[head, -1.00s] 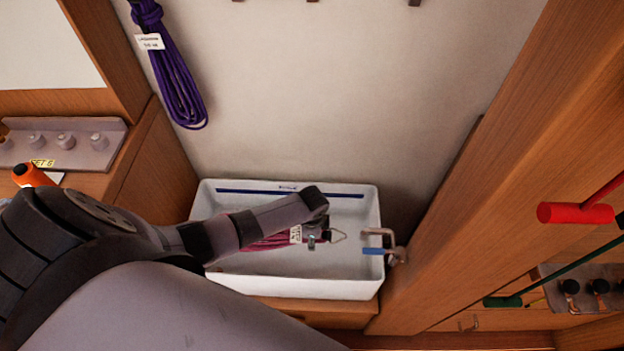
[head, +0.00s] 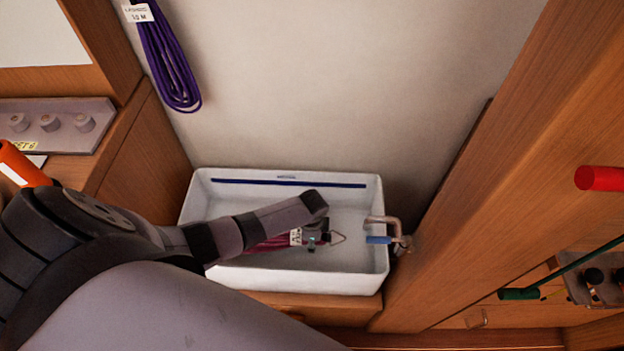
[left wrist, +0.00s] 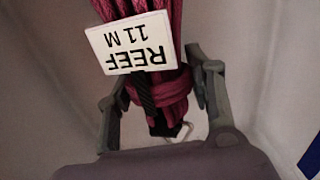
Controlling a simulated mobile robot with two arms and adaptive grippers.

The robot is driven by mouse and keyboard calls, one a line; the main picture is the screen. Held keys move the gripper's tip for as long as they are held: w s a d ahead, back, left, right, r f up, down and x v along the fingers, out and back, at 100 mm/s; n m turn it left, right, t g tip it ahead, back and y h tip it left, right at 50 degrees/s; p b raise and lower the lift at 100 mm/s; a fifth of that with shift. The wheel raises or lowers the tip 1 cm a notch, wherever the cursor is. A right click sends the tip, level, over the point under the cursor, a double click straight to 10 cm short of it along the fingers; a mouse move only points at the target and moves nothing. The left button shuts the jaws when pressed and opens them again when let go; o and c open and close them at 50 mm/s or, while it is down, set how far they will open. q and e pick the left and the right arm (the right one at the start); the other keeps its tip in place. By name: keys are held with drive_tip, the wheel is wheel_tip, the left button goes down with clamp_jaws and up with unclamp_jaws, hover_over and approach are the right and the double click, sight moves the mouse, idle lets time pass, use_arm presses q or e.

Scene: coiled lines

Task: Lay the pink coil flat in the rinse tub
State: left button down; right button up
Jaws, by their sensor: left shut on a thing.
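The pink coil (head: 268,244) is inside the white rinse tub (head: 325,278) in the head view, partly hidden behind my left arm. My left gripper (head: 318,236) is over the tub and shut on the coil's bound end. In the left wrist view, the fingers of the left gripper (left wrist: 158,100) stand on both sides of the coil's wrapped neck (left wrist: 172,92). A white tag reading "REEF 11 M" (left wrist: 132,42) hangs on it. Whether the coil rests on the tub floor cannot be told. My right gripper is not in view.
A tap with a blue part (head: 380,239) reaches over the tub's right side. A purple coil (head: 172,65) hangs on the wall. A wooden panel (head: 470,190) stands close at right. A grey rack with knobs (head: 50,124) and an orange object (head: 20,165) are at left.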

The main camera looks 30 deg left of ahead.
use_arm(q)
drive_tip(key=c, duration=0.7)
unclamp_jaws()
